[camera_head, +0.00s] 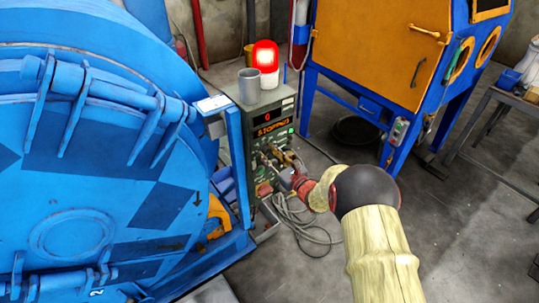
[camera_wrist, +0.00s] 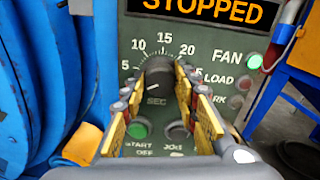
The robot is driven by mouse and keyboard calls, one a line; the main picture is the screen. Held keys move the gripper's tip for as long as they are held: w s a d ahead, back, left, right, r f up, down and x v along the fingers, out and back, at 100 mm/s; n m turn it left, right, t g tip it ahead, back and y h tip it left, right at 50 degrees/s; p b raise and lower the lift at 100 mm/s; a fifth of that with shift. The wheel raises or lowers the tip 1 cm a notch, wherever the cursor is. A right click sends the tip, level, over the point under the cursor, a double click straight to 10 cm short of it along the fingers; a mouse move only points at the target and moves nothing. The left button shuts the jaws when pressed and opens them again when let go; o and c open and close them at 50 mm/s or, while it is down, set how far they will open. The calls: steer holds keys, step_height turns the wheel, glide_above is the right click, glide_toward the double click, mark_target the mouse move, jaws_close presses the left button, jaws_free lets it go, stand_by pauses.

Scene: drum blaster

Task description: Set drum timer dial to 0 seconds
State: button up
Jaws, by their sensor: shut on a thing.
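The timer dial (camera_wrist: 158,72) is a dark round knob on the grey-green control panel (camera_wrist: 215,35). Its scale shows 5, 10, 15 and 20 around the top, with SEC below. A pale mark shows on the dial's lower left part; the exact reading is hard to tell. My gripper (camera_wrist: 157,85) is shut on the dial, with one yellow finger at each side. In the head view my gripper (camera_head: 290,172) reaches the panel front. The control box (camera_head: 262,115) shows a red 0 and an orange STOPPED display (camera_head: 271,128). The dial is too small to read there.
Below the dial are a green START button (camera_wrist: 139,128) and a JOG knob (camera_wrist: 178,131). A lit FAN lamp (camera_wrist: 254,61) is at right. The blue drum machine (camera_head: 110,200) stands close left. An orange-fronted blue cabinet (camera_head: 375,45) stands right. Cables (camera_head: 305,225) lie on the floor.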

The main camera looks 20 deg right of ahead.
steer(key=shift+f+n, duration=0.1)
steer(key=shift+n, duration=0.2)
stand_by(0.4)
steer(key=o, duration=1)
steer(key=shift+o, duration=0.8)
steer(key=s+d, duration=0.2)
steer(key=s, duration=0.9)
steer(key=shift+s+d, duration=0.15)
steer(key=shift+s, duration=0.2)
